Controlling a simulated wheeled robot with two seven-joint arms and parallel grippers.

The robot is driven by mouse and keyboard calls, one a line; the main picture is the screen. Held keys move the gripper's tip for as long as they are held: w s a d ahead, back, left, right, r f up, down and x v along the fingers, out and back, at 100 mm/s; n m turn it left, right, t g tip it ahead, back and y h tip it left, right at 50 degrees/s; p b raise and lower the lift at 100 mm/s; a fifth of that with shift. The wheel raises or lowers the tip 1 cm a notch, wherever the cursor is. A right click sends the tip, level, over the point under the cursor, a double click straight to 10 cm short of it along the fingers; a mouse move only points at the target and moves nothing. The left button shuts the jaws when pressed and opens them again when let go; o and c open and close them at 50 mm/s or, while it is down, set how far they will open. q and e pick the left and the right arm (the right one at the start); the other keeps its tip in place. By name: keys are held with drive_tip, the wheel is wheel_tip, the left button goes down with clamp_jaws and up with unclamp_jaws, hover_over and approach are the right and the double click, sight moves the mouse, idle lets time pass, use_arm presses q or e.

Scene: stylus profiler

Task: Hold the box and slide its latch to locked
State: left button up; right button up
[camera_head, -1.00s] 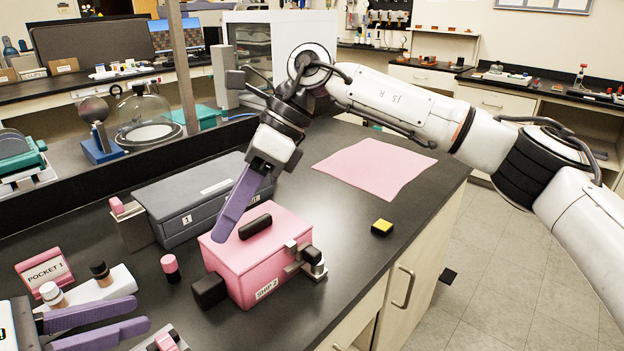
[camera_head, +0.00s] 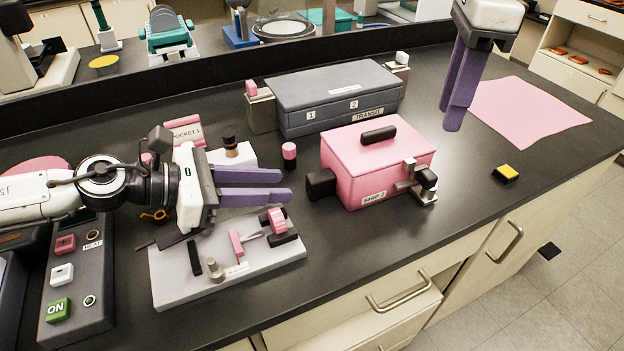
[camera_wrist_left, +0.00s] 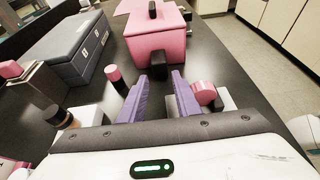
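The pink box (camera_head: 345,180) labelled SHIP 2 stands closed on the black bench, with a black handle (camera_head: 378,134) on its lid and a black block (camera_head: 320,184) on its left side. Its metal latch (camera_head: 408,185) with a dark knob is on the front right; its locked state cannot be told. My left gripper (camera_head: 287,185) is open and empty, left of the box and pointing at the black block; the box also shows ahead in the left wrist view (camera_wrist_left: 150,46). My right gripper (camera_head: 453,126) hangs right of the box, apart from it; its fingers overlap in view.
A grey TRANSIT case (camera_head: 300,98) stands behind the box. A pink-capped vial (camera_head: 289,156) stands between it and my left gripper. A pale fixture plate (camera_head: 185,290) lies in front of that gripper. A yellow-topped block (camera_head: 507,172) and pink mat (camera_head: 530,110) lie right.

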sight(308, 186)
use_arm(q)
drive_tip(key=x, duration=0.7)
drive_tip(key=shift+w+d+f, duration=0.1)
drive_tip(key=shift+d+f, duration=0.1)
drive_tip(key=shift+d, duration=0.05)
clamp_jaws()
idle(0.5)
